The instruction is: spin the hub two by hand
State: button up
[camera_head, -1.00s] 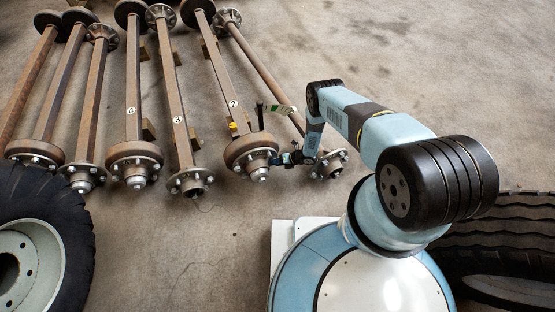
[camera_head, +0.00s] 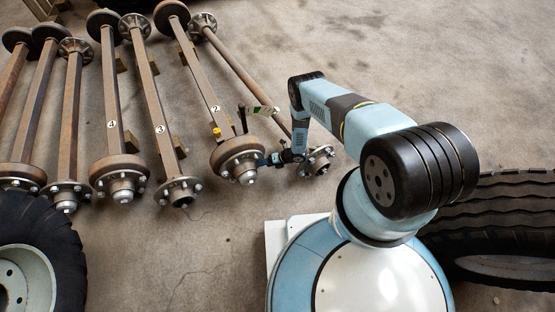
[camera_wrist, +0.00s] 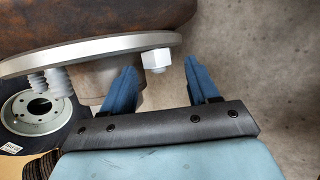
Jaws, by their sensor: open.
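Axle two (camera_head: 197,72), a rusty bar with a "2" label, ends near me in hub two (camera_head: 238,160), a brown drum with a metal flange and studs. My gripper (camera_head: 272,160) is at the right side of this hub, small in the head view. In the wrist view, the hub's flange edge (camera_wrist: 95,52) crosses the upper left. My gripper (camera_wrist: 162,72) has its two blue fingers apart. A pale hex nut (camera_wrist: 157,59) on the flange shows between the fingertips. The left finger overlaps the hub's round centre in the picture; contact cannot be told.
Several other axles lie to the left, including axle three (camera_head: 146,75) and axle four (camera_head: 110,75). A thinner axle (camera_head: 240,70) lies close on the right, its hub (camera_head: 317,160) just beyond my gripper. Tyres stand at lower left (camera_head: 55,235) and right (camera_head: 510,215).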

jog(key=v, duration=1.2)
jog(key=shift+w+r, duration=0.1)
jog(key=shift+w+a+m, duration=0.15)
jog(key=shift+a+m, duration=0.05)
jog(key=shift+m, duration=0.2)
jog(key=c, duration=0.3)
jog(key=shift+w+a+r+m+h, duration=0.2)
jog(key=shift+w+a+m+h, duration=0.1)
jog(key=shift+m, duration=0.4)
jog(key=shift+c, duration=0.8)
jog(key=a+m+h, duration=0.1)
jog(key=m, duration=0.2)
jog(key=w+a+r+m+t, duration=0.1)
jog(key=m, duration=0.3)
jog(key=w+a+r+m+h, duration=0.1)
jog(key=m, duration=0.3)
jog(key=shift+w+a+r+t+h, duration=0.2)
jog(key=shift+t+h, duration=0.1)
jog(key=shift+t, duration=0.1)
grip_shut()
jog(key=s+a+r+m+h, duration=0.2)
jog(key=r+m, duration=0.1)
jog(key=m, duration=0.7)
jog(key=s+a+r+m+h, duration=0.2)
jog(key=r+m, duration=0.1)
jog(key=m, duration=0.8)
jog(key=s+x, duration=0.2)
jog(key=x, duration=1.1)
jog(key=shift+f+g+h, duration=0.3)
jog(key=shift+f, duration=0.4)
